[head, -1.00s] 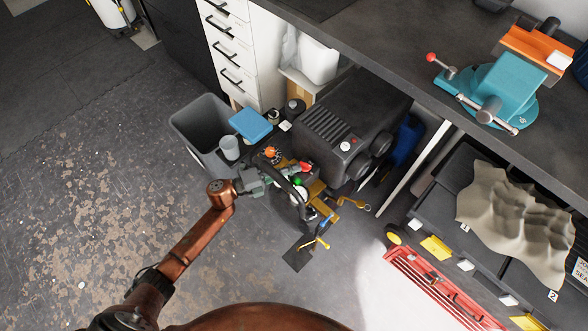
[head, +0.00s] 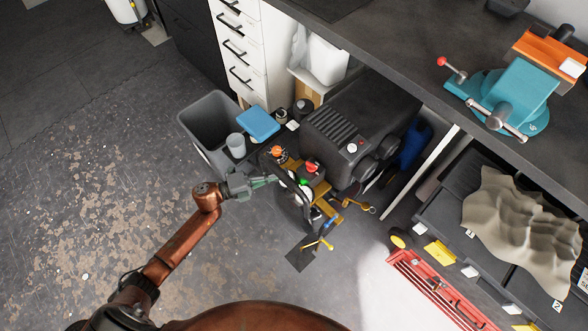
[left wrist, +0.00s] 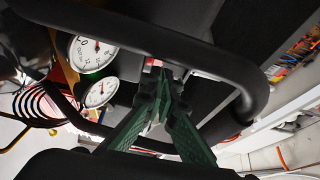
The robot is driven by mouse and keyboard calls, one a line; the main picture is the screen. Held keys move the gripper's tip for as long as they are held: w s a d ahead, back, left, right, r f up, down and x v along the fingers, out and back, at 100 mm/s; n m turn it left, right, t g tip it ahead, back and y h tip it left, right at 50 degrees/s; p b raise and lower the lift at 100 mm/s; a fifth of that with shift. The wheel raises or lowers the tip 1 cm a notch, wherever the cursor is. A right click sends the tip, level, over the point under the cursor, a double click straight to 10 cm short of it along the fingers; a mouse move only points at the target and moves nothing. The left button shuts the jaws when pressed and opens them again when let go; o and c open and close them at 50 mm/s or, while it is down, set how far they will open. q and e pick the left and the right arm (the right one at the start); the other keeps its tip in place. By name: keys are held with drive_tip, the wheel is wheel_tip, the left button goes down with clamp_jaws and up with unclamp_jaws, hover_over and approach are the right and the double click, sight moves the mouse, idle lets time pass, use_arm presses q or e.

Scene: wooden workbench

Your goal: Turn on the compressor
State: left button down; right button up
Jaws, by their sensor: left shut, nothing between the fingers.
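The black compressor (head: 372,108) stands on the floor under the bench edge. Its front has a dark tubular handle, an orange knob (head: 277,151), a red knob (head: 312,167) and a green part (head: 304,182). Two white round gauges, an upper one (left wrist: 92,52) and a lower one (left wrist: 100,92), show in the left wrist view. My left gripper (head: 276,180) is shut and empty, at the left of the handle. In the left wrist view its green fingertips (left wrist: 163,76) meet near the handle bar, with a small red part (left wrist: 153,63) behind them. Contact cannot be told. My right gripper is not in view.
A grey bin (head: 208,120) and a blue-lidded container (head: 258,124) stand left of the compressor. White drawers (head: 238,45) are behind. The dark benchtop (head: 410,45) with a teal vise (head: 515,98) overhangs at right. A red toolbox (head: 430,290) lies at lower right. Floor at left is clear.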

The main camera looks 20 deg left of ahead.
use_arm(q)
drive_tip(key=shift+v, duration=2.7)
drive_tip(key=shift+s, duration=0.1)
